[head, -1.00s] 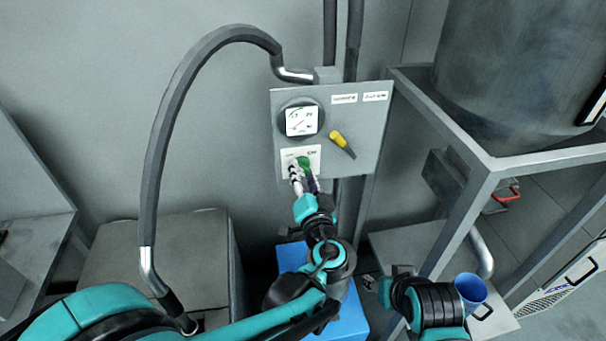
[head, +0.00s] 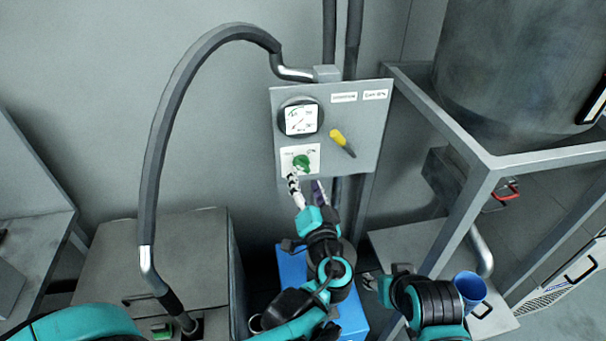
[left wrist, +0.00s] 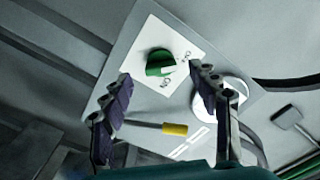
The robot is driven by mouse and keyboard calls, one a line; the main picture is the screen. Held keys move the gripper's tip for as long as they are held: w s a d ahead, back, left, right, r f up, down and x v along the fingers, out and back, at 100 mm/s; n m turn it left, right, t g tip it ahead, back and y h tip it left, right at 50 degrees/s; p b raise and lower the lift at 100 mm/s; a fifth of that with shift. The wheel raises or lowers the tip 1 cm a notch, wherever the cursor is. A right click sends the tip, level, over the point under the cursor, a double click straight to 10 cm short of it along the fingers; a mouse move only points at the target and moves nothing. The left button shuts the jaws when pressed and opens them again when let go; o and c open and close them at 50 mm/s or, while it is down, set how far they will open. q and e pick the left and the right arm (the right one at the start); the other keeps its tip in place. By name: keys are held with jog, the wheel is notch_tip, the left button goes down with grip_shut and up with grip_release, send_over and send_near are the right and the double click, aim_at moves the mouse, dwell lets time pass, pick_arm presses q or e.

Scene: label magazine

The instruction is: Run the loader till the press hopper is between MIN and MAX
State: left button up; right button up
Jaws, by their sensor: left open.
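The grey control panel (head: 361,124) carries a green rotary knob (head: 302,163) on a white plate, a round gauge (head: 299,119) above it and a yellow-tipped lever (head: 341,142) to the right. The knob also shows in the left wrist view (left wrist: 158,62). My left gripper (head: 306,189) is open and empty, just below and in front of the knob, apart from it. The large grey drum (head: 520,75) on a frame may be the hopper; no MIN or MAX marks are readable. My right gripper (head: 371,283) is low at centre right; its jaws are unclear.
A grey hose (head: 160,150) arches from the panel's top to a grey box (head: 160,255) at lower left. A metal frame (head: 480,190) stands right of the panel. A blue cup (head: 469,288) and a blue box (head: 292,263) are low down near my arms.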

pick_arm(q)
jog(key=s+d, duration=0.1)
jog(key=s, duration=0.7)
jog(key=shift+d, duration=0.25)
jog(key=s+a+f+n+g+y, duration=0.15)
jog(key=a+f+g, duration=0.25)
jog(key=a, duration=0.4)
jog(key=a+f+n+g, duration=0.2)
jog(key=a+f+g, duration=0.15)
jog(key=a, duration=0.45)
jog(key=s+a+f+n+g+h, duration=0.1)
jog(key=s+a+f+h, duration=0.1)
jog(key=s, duration=0.2)
jog(key=s+a+f+n+g+h, duration=0.1)
jog(key=s+a+n+g+h, duration=0.1)
jog(key=s, duration=0.3)
jog(key=shift+f+h, duration=0.35)
jog(key=shift+h, duration=0.1)
